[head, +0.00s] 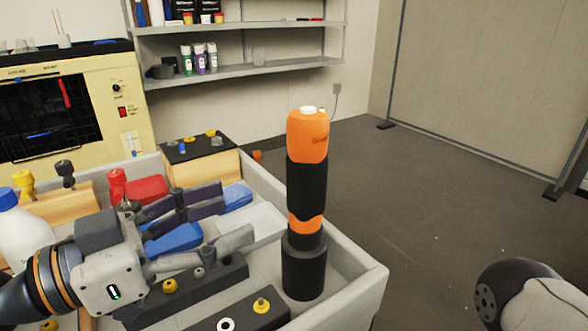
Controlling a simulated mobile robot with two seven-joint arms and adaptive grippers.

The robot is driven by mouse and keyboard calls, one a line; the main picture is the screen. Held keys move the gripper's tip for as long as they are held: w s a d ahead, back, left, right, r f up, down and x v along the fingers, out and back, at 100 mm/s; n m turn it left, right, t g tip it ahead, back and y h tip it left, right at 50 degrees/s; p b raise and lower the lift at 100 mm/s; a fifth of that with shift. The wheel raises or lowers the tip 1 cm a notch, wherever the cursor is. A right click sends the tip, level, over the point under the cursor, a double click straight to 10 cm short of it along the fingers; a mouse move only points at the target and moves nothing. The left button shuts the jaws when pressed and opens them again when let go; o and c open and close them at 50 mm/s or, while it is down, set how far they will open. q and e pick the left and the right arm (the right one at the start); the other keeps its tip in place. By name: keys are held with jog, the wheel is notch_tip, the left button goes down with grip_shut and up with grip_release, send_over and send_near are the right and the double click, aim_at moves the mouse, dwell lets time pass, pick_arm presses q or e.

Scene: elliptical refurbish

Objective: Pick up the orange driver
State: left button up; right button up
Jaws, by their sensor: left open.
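The orange driver (307,137) stands upright, with an orange top, a black middle, an orange band and a dark lower end. Its foot is in or on a black cylindrical holder (304,270) in the right part of the grey tray. My left gripper (232,218) reaches in from the left over the tray, with its fingers pointing right towards the driver. It is open and apart from the driver, with a visible gap between them. Its fingers are hard to separate from the tools behind. My right gripper is out of view; only part of my right arm shows at the lower right.
The grey tray (365,281) also holds blue-handled and red tools, a black block (240,313) and a wooden box (205,165). A white bottle (22,235) stands at the left. Behind are a yellow machine (120,90) and a shelf (245,70). Floor right of the tray is clear.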

aim_at(290, 122)
pick_arm(q)
jog(key=x, duration=0.7)
jog(key=s+x, duration=0.1)
jog(key=x, duration=0.3)
jog(key=shift+w+d+f, duration=0.1)
jog(key=shift+d, duration=0.6)
jog(key=shift+a, duration=0.1)
grip_shut()
notch_tip(290, 122, up, 10)
jog(key=shift+r+p, duration=0.15)
jog(key=shift+p, duration=0.65)
jog(key=c, duration=0.7)
grip_release()
grip_shut()
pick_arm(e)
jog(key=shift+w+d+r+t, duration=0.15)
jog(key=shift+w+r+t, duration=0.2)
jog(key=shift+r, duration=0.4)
